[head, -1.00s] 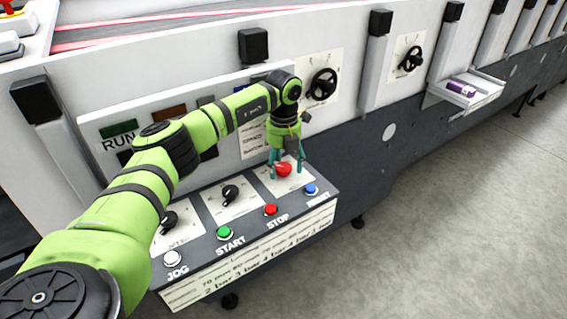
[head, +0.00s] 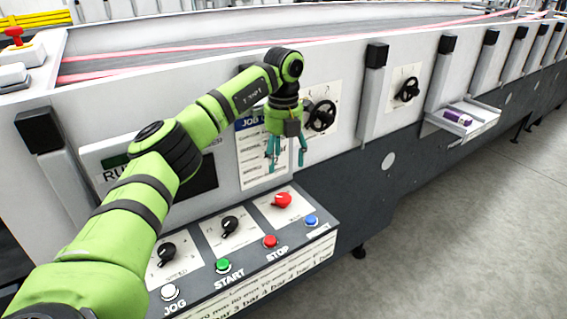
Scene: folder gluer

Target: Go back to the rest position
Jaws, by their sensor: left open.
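My left gripper (head: 286,152) hangs open and empty in the head view, fingers pointing down. It is above the control panel (head: 208,294), apart from it, in front of the machine's upright face. Below it on the panel is a red knob (head: 282,200). Two black knobs, one at the middle (head: 230,224) and one at the left (head: 166,253), sit on white plates. Along the front are a white JOG button (head: 169,292), a green START button (head: 223,266), a red STOP button (head: 270,242) and a blue button (head: 311,221). My right gripper is out of view.
Black handwheels (head: 321,115) stick out of the machine face right of my gripper. A tray (head: 478,118) holding a purple item (head: 458,117) juts out farther right. My left arm covers part of the display. Grey floor (head: 450,240) is clear at the right.

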